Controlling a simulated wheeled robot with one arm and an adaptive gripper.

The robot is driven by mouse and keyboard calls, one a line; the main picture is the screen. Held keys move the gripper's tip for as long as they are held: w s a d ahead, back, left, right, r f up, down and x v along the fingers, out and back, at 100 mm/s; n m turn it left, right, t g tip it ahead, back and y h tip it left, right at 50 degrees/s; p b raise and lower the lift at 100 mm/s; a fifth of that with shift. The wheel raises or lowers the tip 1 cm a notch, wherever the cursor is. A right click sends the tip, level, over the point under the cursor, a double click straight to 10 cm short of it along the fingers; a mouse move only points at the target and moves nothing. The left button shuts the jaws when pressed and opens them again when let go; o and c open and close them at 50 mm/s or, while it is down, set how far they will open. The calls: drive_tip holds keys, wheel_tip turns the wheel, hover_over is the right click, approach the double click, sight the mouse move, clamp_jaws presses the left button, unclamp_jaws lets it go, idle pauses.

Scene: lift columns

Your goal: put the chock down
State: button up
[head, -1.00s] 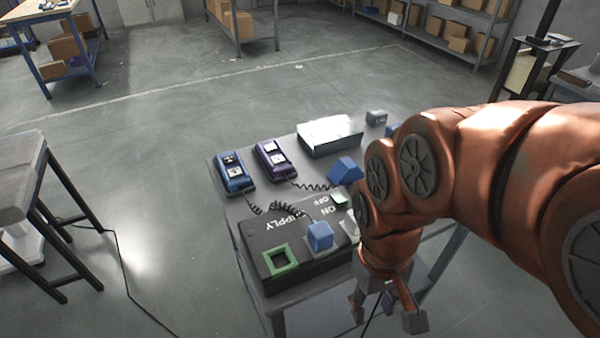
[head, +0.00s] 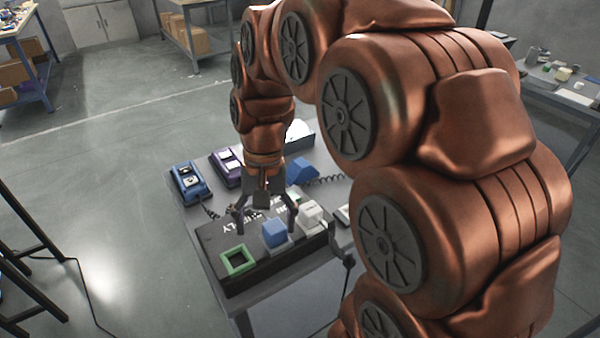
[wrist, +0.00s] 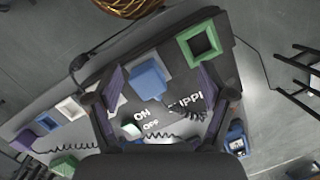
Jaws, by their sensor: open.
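A blue wedge-shaped block (head: 303,172), which looks like the chock, rests on the grey table (head: 190,216) behind and to the right of my gripper. My gripper (head: 266,216) points down over the dark supply box (head: 222,276), its two fingers spread with nothing held between them. A blue plug block (head: 274,234) stands on the box in front of the fingers. In the wrist view this plug (wrist: 148,80) shows between the open fingers (wrist: 160,84), apart from both. The wedge's far side is partly hidden by my arm.
A green-framed square socket (head: 238,260) is at the box's front left. A white plug block (head: 311,214) stands to the right. Blue (head: 189,183) and purple (head: 226,167) devices with coiled cords sit at the table's left. Open floor lies left of the table.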

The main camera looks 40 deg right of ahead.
drive_tip(key=w+d+m, duration=0.2)
drive_tip(key=w+d, duration=0.1)
drive_tip(key=w, duration=0.1)
drive_tip(key=w+d+m+y, duration=0.1)
drive_tip(key=w+d+m, duration=0.1)
drive_tip(key=w+d, duration=0.2)
drive_tip(key=w+d+m+b, duration=0.1)
drive_tip(key=w+d+m, duration=0.1)
drive_tip(key=w+d, duration=0.2)
drive_tip(key=shift+w+f+m+t+y, duration=0.15)
drive_tip(key=shift+w+f+t+y, duration=0.05)
drive_tip(key=shift+w, duration=0.3)
drive_tip(key=shift+w+f+m+t+y, duration=0.15)
drive_tip(key=shift+w+t+y, duration=0.05)
drive_tip(key=shift+w, duration=0.25)
drive_tip(key=w+d+f+m, duration=0.2)
drive_tip(key=w+d+m, duration=0.15)
drive_tip(key=d, duration=0.35)
drive_tip(key=m+t+y, duration=0.1)
drive_tip(key=m, duration=0.1)
approach(301, 162)
drive_tip(key=x, duration=0.5)
drive_tip(key=shift+s+d+b, duration=0.15)
drive_tip(key=shift+d+b, duration=0.05)
drive_tip(key=shift+b, duration=0.2)
drive_tip(key=shift+p+x, duration=0.4)
drive_tip(key=shift+x, duration=2.8)
drive_tip(key=shift+w+a+f, duration=0.2)
drive_tip(key=shift+a+f, duration=0.2)
drive_tip(key=shift+f, duration=0.2)
